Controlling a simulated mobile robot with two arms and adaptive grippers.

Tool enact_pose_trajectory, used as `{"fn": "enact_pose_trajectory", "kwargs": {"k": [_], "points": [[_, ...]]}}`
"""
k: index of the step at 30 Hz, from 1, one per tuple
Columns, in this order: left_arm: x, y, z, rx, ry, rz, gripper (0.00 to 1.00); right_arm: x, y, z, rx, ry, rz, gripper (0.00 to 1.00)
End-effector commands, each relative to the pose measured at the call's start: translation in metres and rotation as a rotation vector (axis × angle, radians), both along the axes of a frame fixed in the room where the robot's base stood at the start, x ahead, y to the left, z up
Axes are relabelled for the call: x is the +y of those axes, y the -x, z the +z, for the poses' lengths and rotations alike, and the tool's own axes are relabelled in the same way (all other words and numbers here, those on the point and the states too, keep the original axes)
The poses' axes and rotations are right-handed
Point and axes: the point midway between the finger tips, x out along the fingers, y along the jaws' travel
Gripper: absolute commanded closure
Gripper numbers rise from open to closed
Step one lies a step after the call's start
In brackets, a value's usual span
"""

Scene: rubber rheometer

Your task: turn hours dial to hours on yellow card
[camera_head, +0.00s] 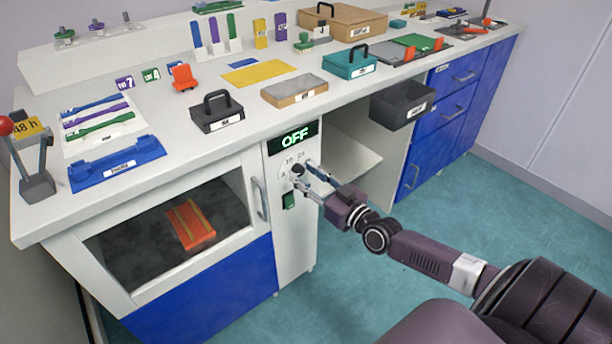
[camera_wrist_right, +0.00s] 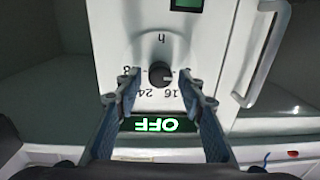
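The hours dial is a black knob (camera_head: 297,169) on the white panel under a display reading OFF (camera_head: 294,138). The wrist view shows the hours dial (camera_wrist_right: 160,73) upside down, with an "h" and the marks 8, 16 and 24 legible around it. The fingers hide part of the scale. My right gripper (camera_head: 304,173) is at the panel. Its fingers (camera_wrist_right: 159,79) are open, one on each side of the knob, with gaps visible. The yellow card (camera_head: 27,130) stands at the far left and reads 48 h. My left gripper is not in view.
A green switch (camera_head: 288,200) sits below the dial. An oven door handle (camera_head: 260,198) is left of the panel; an orange block (camera_head: 190,224) lies behind the oven window. An open shelf (camera_head: 350,160) is to the right. A dark bin (camera_head: 402,105) hangs at the bench's front.

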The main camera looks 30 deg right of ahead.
Motion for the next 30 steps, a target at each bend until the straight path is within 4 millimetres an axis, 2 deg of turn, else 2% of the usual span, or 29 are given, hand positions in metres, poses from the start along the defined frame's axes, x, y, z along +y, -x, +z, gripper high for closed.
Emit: {"fn": "enact_pose_trajectory", "kwargs": {"k": [1,9,20,30], "points": [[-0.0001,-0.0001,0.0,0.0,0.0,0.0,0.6,0.0,0.0001,0.0,0.0,0.0,0.0,0.72],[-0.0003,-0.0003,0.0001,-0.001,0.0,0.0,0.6,-0.0002,0.0002,0.0,0.0,0.0,0.0,1.0],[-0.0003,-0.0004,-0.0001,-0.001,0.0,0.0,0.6,-0.0004,0.0002,-0.0001,0.005,-0.064,-0.001,1.0],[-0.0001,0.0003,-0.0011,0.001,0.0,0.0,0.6,-0.0009,0.0001,-0.0006,0.024,-0.316,-0.001,1.0]]}}
